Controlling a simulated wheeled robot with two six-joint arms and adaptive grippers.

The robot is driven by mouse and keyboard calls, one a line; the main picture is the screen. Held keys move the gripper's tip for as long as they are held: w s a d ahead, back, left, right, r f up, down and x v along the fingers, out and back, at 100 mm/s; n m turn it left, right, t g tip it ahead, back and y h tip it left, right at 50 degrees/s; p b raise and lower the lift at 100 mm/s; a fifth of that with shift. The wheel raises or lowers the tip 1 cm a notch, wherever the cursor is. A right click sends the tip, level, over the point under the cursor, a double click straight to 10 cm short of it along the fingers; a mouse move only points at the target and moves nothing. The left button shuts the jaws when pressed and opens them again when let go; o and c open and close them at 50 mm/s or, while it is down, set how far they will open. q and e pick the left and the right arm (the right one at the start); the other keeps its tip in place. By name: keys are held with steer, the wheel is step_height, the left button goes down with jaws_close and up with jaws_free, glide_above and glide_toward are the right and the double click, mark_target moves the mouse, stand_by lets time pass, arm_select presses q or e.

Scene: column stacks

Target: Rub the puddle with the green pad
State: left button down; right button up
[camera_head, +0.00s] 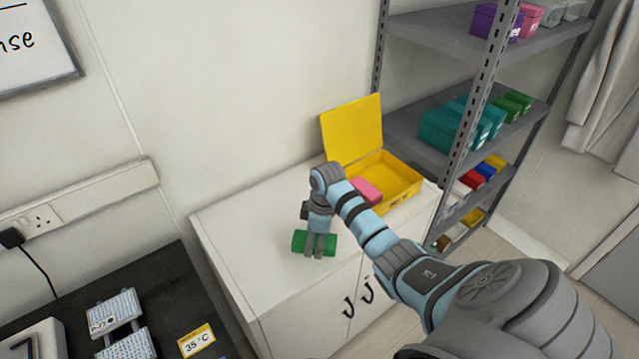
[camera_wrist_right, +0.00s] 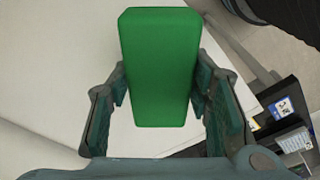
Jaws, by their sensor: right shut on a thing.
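The green pad (camera_head: 299,243) is held over the white cabinet top (camera_head: 255,224), near its front edge. My right gripper (camera_head: 314,248) points down and is shut on the pad, with a finger on each side of it. In the right wrist view the green pad (camera_wrist_right: 160,70) sits between the two fingers of my right gripper (camera_wrist_right: 160,100). I cannot tell whether the pad touches the cabinet top. I make out no puddle in either view; the pad and arm hide part of the top. My left gripper is not in view.
An open yellow box (camera_head: 405,178) stands at the back right of the cabinet top, with a pink item (camera_head: 367,189) at it, partly behind my arm. A grey shelf rack (camera_head: 487,75) stands at right. A dark table (camera_head: 165,290) is at lower left. The cabinet's left part looks clear.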

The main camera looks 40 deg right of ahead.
steer(key=shift+s+r, duration=0.2)
steer(key=shift+r, duration=1.3)
steer(key=shift+w, duration=0.1)
steer(key=shift+a, duration=0.1)
